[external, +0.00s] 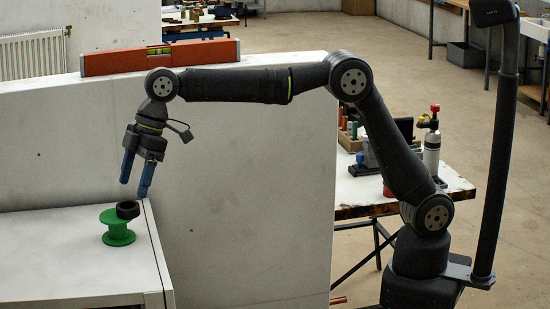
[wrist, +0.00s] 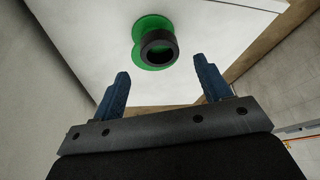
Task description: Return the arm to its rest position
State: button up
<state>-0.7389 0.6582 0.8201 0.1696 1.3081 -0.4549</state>
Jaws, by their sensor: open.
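My gripper (external: 136,178) is open and empty, with its blue fingers pointing down above the white cabinet top. My arm reaches left from its base at the right of the external view. In the wrist view the fingers of my gripper (wrist: 164,80) stand wide apart with nothing between them. A green spool (external: 117,230) stands on the cabinet top below the fingers, apart from them. A black ring (external: 128,210) sits on the spool's upper side. The wrist view also shows the green spool (wrist: 145,58) and the black ring (wrist: 159,48) beyond the fingertips.
The white cabinet top (external: 60,265) meets a tall pale wall panel (external: 245,200). An orange spirit level (external: 160,57) lies on the panel's top edge, behind my forearm. A workbench (external: 350,198) with tools and a bottle (external: 432,150) stands behind my arm.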

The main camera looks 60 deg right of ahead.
aim_at(129, 205)
jog(key=x, duration=0.5)
notch_tip(129, 205, up, 2)
jog(key=shift+d+r, duration=0.1)
jog(key=shift+r, duration=0.55)
